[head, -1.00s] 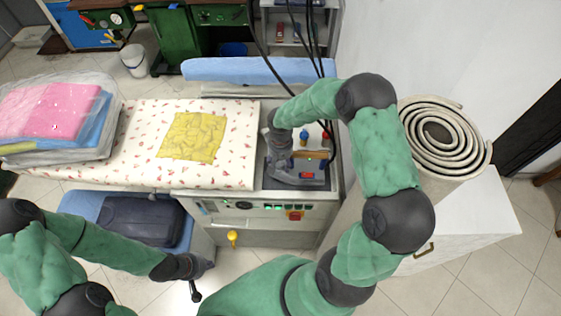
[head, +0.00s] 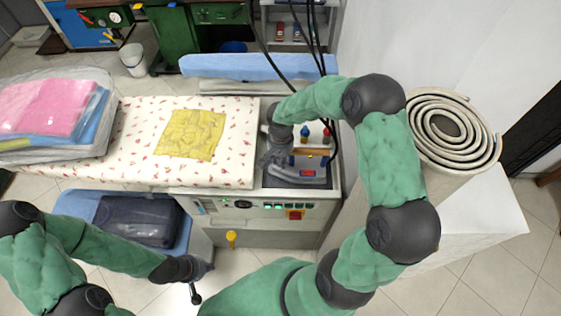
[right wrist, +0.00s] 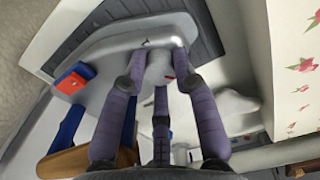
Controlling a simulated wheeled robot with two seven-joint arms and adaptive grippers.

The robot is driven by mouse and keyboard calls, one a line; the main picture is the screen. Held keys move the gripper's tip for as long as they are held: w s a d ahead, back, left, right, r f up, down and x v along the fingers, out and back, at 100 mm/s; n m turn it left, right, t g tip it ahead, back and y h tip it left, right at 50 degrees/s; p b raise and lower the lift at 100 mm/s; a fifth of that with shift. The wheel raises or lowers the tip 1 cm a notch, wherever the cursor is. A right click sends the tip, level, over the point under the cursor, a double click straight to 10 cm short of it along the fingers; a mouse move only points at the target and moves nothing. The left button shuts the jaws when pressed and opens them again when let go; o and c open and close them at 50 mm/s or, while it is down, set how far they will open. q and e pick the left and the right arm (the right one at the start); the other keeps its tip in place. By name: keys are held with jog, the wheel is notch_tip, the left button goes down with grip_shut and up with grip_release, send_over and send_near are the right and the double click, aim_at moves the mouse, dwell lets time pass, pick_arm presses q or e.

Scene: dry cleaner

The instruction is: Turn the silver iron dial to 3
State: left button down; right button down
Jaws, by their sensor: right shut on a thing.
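The silver iron (head: 315,181) rests on the grey right end of the ironing station. In the right wrist view its pale metal body (right wrist: 120,42) fills the upper middle. A round pale dial (right wrist: 159,66) with a small red mark sits between my right gripper's fingers (right wrist: 158,72). The fingers are closed around the dial, hiding its sides; I cannot read a number on it. In the head view my right gripper (head: 275,158) is at the iron's left side. My left gripper (head: 195,287) is low at the front, away from the iron; its finger opening is unclear.
A yellow cloth (head: 191,134) lies on the patterned board (head: 130,128). Bagged folded laundry (head: 50,112) is at the left. Small bottles (head: 304,131) stand behind the iron, with black cables hanging close by.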

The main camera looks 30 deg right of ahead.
jog(key=shift+m+b, duration=0.75)
jog(key=shift+m, duration=0.45)
jog(key=c, duration=1)
grip_release()
jog(key=shift+o, duration=0.2)
jog(key=shift+r, duration=0.1)
notch_tip(320, 180, up, 12)
